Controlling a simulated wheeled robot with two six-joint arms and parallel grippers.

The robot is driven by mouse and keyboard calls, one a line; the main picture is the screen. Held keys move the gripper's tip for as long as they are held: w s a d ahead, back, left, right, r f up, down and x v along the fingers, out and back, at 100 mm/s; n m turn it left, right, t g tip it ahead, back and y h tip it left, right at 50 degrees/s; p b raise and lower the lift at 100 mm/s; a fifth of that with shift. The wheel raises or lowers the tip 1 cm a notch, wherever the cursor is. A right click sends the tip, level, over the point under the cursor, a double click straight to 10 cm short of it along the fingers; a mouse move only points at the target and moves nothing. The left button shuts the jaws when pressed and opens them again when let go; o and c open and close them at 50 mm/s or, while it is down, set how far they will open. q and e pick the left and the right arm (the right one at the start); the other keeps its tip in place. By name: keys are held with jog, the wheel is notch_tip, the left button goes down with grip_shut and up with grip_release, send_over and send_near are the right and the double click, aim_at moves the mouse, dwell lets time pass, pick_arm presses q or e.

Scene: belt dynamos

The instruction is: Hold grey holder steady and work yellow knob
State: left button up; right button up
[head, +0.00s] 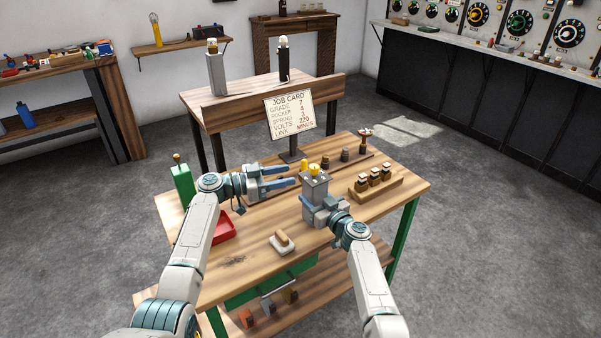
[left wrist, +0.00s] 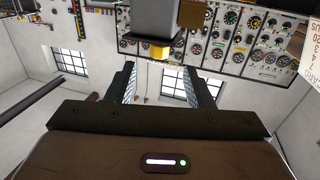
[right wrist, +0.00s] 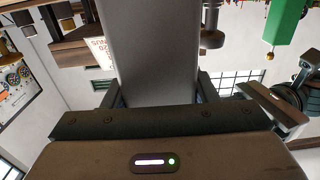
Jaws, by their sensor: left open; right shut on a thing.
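The grey holder (head: 317,192) is an upright box-shaped block on the workbench, with the yellow knob (head: 314,170) on its top. My right gripper (head: 322,205) is shut on the holder's lower part; in the right wrist view the holder (right wrist: 152,50) fills the space between the fingers. My left gripper (head: 292,176) is open and empty, its fingers pointing right toward the holder's top, a little left of the knob. In the left wrist view the yellow knob (left wrist: 159,52) shows beyond the finger gap, with part of the grey holder (left wrist: 154,15) above it.
A job card (head: 289,115) stands behind the holder. Several dark and yellow pieces line a strip beside it. A wooden rack (head: 377,186) is at right.

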pick_arm(q)
jog(key=v, duration=0.2)
jog(key=shift+s+a, duration=0.1)
jog(key=shift+a, duration=0.15)
pick_arm(e)
jog(key=o, duration=1.4)
